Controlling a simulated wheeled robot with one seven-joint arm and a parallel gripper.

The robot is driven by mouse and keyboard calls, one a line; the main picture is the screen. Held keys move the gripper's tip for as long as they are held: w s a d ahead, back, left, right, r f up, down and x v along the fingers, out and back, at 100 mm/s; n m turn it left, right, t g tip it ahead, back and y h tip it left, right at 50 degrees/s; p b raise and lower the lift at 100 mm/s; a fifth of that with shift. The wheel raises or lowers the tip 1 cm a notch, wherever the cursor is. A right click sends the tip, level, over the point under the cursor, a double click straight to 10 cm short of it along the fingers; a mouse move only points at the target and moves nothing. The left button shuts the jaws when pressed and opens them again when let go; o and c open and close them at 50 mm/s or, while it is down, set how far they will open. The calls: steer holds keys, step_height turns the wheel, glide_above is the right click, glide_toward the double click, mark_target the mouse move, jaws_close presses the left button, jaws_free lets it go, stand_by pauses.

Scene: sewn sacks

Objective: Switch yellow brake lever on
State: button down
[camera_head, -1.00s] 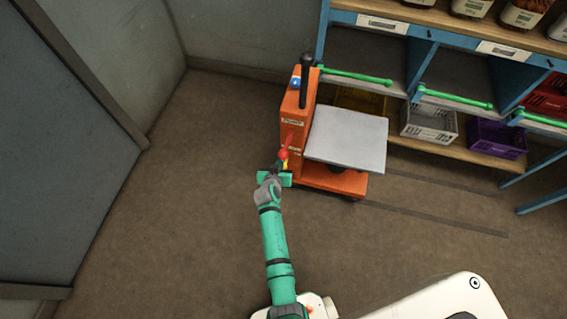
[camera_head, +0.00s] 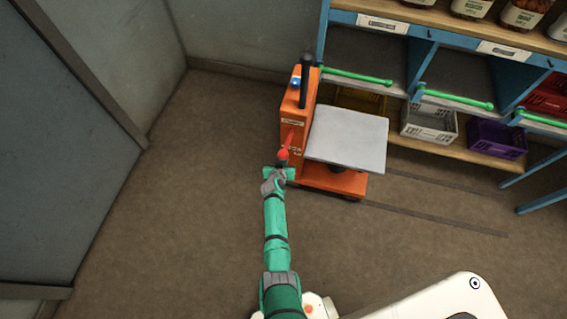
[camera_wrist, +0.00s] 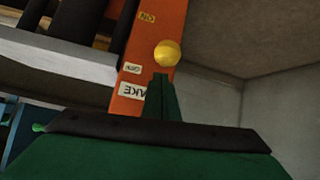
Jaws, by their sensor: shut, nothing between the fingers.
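The yellow brake lever's round knob (camera_wrist: 167,54) shows in the wrist view, just beyond the tips of my gripper (camera_wrist: 161,80). The post belongs to an orange lift cart (camera_head: 295,132), which also carries a red lever (camera_head: 284,153). In the head view my gripper (camera_head: 281,164) is low at the cart's left side, just below the red knob, and the yellow knob is hidden there. My gripper is shut and empty. Whether its tips touch the yellow knob I cannot tell.
The cart's grey platform (camera_head: 347,139) extends right of the post. Blue shelving (camera_head: 420,62) with a grey crate (camera_head: 429,121) and a purple crate (camera_head: 497,138) stands behind. Open brown floor (camera_head: 190,190) lies to the left, bounded by grey walls.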

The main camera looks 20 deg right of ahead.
steer(key=shift+s+a+f, duration=0.35)
steer(key=shift+s+a, duration=0.05)
steer(key=shift+s, duration=0.1)
steer(key=shift+w, duration=0.1)
